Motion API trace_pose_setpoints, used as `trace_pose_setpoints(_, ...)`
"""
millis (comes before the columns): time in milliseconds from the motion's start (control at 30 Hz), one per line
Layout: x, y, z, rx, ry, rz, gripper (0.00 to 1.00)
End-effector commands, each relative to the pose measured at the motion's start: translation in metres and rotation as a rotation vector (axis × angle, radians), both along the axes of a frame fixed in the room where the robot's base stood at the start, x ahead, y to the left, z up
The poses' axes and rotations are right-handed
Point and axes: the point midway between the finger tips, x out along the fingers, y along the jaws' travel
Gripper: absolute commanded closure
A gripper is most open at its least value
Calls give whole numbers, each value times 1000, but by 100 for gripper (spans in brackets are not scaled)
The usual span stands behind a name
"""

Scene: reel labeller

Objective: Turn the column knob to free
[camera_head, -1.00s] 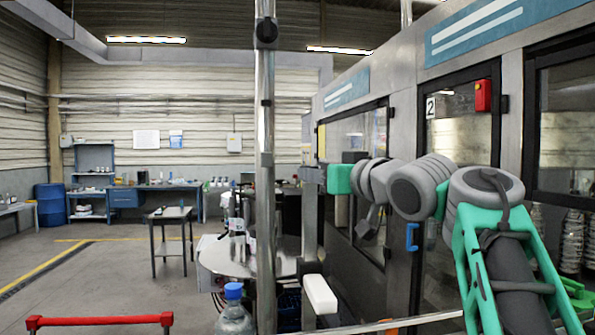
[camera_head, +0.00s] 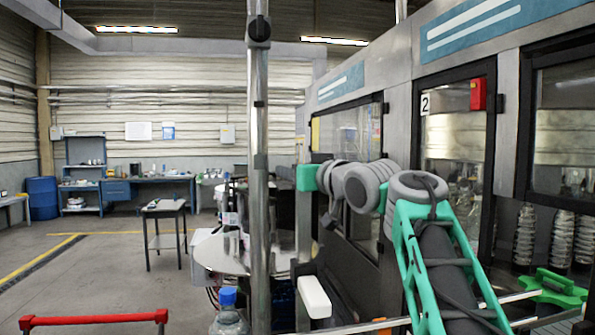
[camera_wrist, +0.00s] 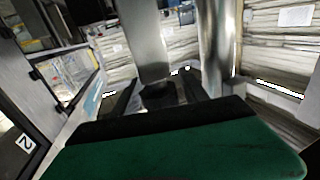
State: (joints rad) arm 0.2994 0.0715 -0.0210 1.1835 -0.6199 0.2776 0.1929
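A round black knob (camera_head: 259,30) sits high on the upright chrome column (camera_head: 259,110) in the head view. My gripper (camera_head: 306,177), with a green body, is at the end of my arm, right of the column and well below the knob. In the wrist view, the green and black edge of my gripper (camera_wrist: 180,145) fills the bottom. Two metal uprights show beyond it, and a dark part stands at the foot of the left one; I cannot tell whether it is the knob.
A machine with glazed doors (camera_head: 455,150) runs along the right, close to my arm. A blue-capped bottle (camera_head: 229,315) and a white block (camera_head: 314,297) stand low in front. A red rail (camera_head: 95,320) is at lower left.

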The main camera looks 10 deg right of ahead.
Motion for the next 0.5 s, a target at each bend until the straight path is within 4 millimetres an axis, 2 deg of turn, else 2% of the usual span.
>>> trace_pose_setpoints(67,0,0,0,0,0,0,56)
trace_pose_setpoints(500,0,0,0,0,0,0,92)
